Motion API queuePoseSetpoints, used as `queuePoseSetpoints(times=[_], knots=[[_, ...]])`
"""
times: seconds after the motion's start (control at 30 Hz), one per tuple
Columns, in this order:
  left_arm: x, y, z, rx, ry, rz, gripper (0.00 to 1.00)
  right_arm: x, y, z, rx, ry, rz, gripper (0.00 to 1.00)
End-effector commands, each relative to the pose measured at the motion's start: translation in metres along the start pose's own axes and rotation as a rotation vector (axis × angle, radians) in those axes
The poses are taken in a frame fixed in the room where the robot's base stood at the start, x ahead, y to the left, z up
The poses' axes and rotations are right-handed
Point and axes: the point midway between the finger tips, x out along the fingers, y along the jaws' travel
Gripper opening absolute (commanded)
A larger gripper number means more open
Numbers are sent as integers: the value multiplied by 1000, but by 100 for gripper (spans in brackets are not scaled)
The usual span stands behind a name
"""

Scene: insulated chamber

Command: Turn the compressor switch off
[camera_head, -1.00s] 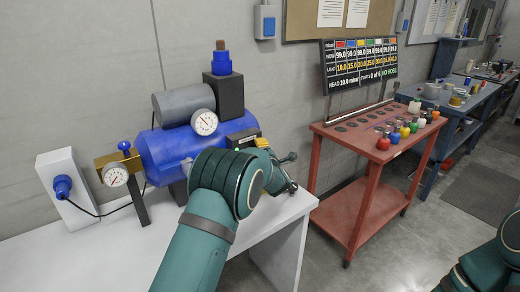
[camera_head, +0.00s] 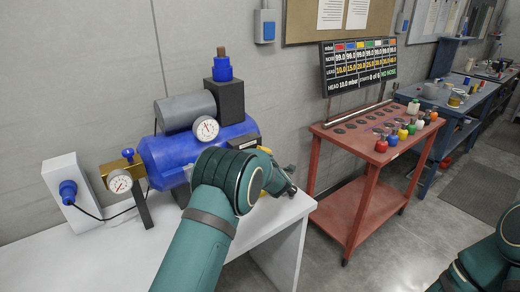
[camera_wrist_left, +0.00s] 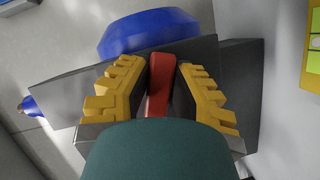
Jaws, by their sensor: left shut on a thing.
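The compressor is a blue tank (camera_head: 160,165) with a grey motor cylinder and a round gauge, standing on the white table (camera_head: 110,245). My left arm reaches in front of its right end, so the switch is hidden in the head view. In the left wrist view a red switch lever (camera_wrist_left: 159,85) stands between the yellow-padded fingers of my left gripper (camera_wrist_left: 158,88), which is shut on it. Dark plates and a rounded blue part lie behind the lever. My right arm shows at the lower right, its gripper out of frame.
A second gauge (camera_head: 119,181) and a white socket box (camera_head: 72,195) with a blue plug stand left of the compressor. A red cart (camera_head: 365,150) with coloured bottles and a display board (camera_head: 358,65) stands to the right, with open floor between.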

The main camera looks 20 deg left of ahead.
Motion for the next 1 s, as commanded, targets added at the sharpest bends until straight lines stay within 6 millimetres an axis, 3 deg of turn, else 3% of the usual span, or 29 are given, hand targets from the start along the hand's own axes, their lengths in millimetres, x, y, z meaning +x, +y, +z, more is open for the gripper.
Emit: queuePoseSetpoints(times=[0.03,0.7,1.0], knots=[[0,4,-3,42,1,-18,0,-12,-5,0,0,-3,0,47],[-3,-18,-10,627,1,-263,0,-97,-35,-29,20,57,3,47],[-5,-26,-16,868,3,-364,0,-121,-43,-30,19,56,-2,47]])
